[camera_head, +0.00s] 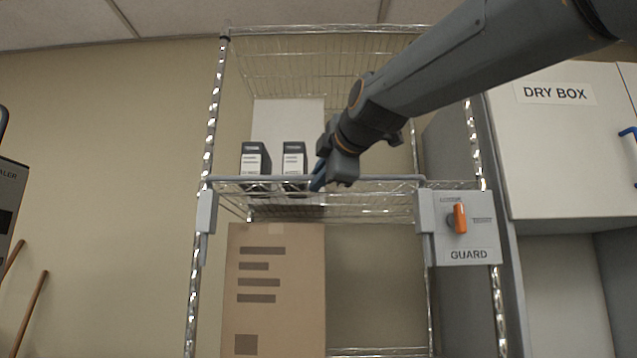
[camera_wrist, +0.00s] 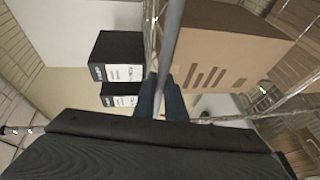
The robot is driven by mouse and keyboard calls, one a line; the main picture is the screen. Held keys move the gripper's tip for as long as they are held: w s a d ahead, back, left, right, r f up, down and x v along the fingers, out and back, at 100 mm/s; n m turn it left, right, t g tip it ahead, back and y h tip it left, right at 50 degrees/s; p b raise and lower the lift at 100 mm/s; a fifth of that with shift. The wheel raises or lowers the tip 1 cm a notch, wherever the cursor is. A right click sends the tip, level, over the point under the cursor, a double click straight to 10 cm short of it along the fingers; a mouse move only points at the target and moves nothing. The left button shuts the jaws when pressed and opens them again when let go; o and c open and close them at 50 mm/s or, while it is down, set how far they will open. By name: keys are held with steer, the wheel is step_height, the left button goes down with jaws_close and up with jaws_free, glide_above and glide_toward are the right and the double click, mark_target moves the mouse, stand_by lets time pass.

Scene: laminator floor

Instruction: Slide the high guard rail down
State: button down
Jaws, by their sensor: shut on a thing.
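The guard rail (camera_head: 385,179) is a thin grey bar across the front of the wire rack, at the height of a shelf. Its ends meet grey brackets on the left post (camera_head: 206,212) and the right post (camera_head: 425,211). My gripper (camera_head: 319,178) is at the middle of the rail, with its blue fingers shut on it. In the wrist view the rail (camera_wrist: 173,40) runs down between the two fingers (camera_wrist: 160,98). A grey panel marked GUARD (camera_head: 468,254) with an orange knob (camera_head: 460,218) is on the right post; the knob's handle stands upright.
Two black-and-white boxes (camera_head: 256,163) (camera_head: 294,162) stand on the shelf behind the rail, left of my gripper. A large cardboard box (camera_head: 275,310) is below. A white DRY BOX cabinet (camera_head: 550,150) stands at the right. Wooden handles (camera_head: 32,315) lean at the far left.

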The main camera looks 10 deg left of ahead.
steer(key=shift+f, duration=0.45)
steer(key=c, duration=1.8)
jaws_free()
steer(key=shift+r, duration=0.15)
steer(key=shift+s, duration=0.1)
steer(key=b+v, duration=0.2)
steer(key=v, duration=0.5)
steer(key=shift+s+d+r, duration=0.1)
steer(key=shift+s+d, duration=0.1)
steer(key=shift+d, duration=0.1)
